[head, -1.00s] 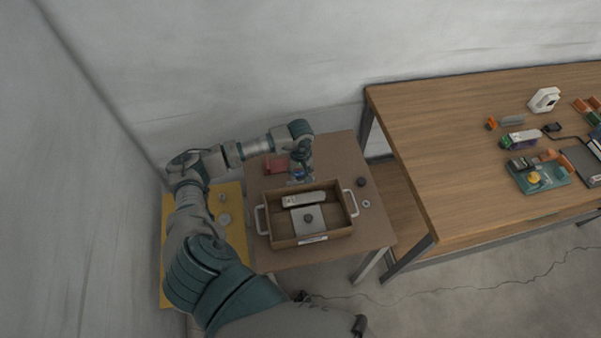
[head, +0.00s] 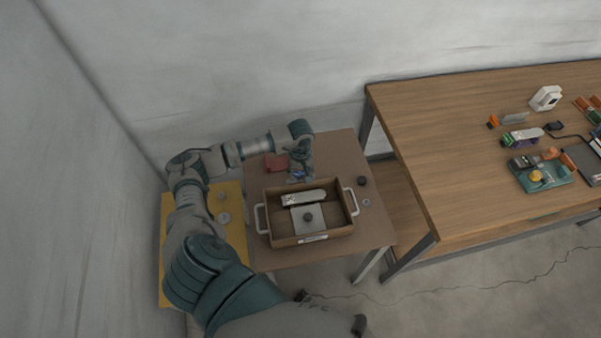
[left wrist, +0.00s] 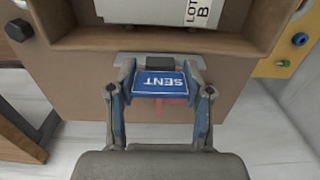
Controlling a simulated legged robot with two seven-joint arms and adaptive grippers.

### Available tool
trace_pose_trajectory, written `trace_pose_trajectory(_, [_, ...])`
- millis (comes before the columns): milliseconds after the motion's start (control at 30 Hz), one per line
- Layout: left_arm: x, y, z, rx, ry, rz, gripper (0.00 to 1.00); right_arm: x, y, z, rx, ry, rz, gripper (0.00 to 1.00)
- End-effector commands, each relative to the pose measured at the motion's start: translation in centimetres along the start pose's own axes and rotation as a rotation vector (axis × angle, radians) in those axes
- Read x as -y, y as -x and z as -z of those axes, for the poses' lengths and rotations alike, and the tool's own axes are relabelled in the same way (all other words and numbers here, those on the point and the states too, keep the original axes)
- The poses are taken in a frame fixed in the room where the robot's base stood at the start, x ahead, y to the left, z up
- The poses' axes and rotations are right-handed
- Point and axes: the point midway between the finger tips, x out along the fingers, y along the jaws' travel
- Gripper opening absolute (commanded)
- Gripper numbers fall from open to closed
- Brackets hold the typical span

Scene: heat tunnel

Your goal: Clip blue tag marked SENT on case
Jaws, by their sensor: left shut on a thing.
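The case is an open wooden box (head: 284,241) with a pale handle at each end, on a small brown table. The left wrist view shows its near wall (left wrist: 150,38) at the top. My left gripper (head: 299,176) is at the box's far side in the head view. It is shut on the blue tag (left wrist: 160,84), whose white SENT lettering appears upside down in the left wrist view. The tag's dark grey clip end (left wrist: 160,62) points toward the box wall and is close to it; I cannot tell whether they touch. My right gripper is not in view.
A white item marked LOT B (left wrist: 190,12) and a grey plate (head: 299,226) lie in the box. A red block (head: 276,162) and small dark round part (head: 362,181) are on the small table (head: 345,150). A yellow panel (head: 235,235) stands left; a large table (head: 430,150) right.

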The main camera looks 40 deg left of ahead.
Motion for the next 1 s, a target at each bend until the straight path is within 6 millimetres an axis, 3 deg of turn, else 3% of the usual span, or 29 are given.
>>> trace_pose_trajectory(1000, [0.02,-0.21,-0.04,0.002,-0.001,0.001,0.36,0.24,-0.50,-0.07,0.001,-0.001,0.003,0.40])
